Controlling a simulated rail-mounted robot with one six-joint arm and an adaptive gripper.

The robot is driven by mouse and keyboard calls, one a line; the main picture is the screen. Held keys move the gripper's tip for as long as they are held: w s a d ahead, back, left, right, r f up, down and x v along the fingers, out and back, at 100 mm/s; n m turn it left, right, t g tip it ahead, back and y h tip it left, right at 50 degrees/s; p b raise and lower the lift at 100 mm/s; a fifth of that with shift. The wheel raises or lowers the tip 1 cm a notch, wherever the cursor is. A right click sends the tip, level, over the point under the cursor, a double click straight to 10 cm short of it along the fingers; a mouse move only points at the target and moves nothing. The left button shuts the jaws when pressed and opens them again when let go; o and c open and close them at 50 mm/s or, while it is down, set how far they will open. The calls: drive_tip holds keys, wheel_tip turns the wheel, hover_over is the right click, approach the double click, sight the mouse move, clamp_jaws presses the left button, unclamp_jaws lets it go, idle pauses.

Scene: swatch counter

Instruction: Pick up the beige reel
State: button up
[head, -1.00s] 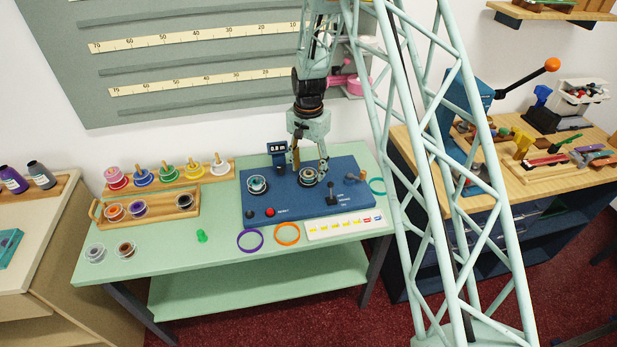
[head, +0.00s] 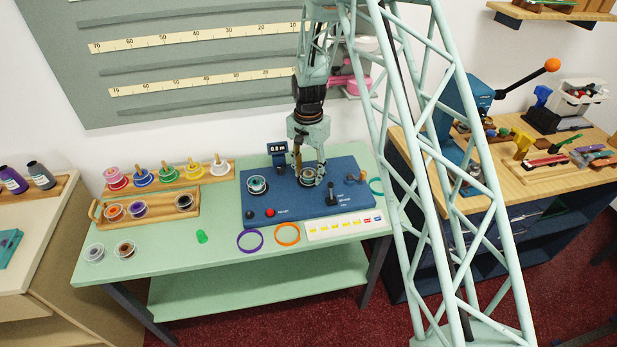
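A small reel (head: 307,178) sits on the right part of the blue machine's top in the head view. It looks pale with a dark ring and is partly hidden by my fingers. It seems to be the beige reel, but its colour is hard to make out. My gripper (head: 309,173) points down over it, with one finger on its left and one on its right. The fingers are apart with the reel between them. Whether they press on it is too small to tell.
The blue machine (head: 285,211) carries a teal-rimmed reel (head: 257,184), a red button and a lever. A wooden tray (head: 165,213) of reels and a row of pegged reels stand left. Purple (head: 249,241) and orange (head: 287,234) rings lie in front.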

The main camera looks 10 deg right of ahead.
drive_tip(key=c, duration=0.4)
drive_tip(key=shift+r, duration=0.1)
drive_tip(key=shift+r+p, duration=1.9)
drive_tip(key=shift+r, duration=3)
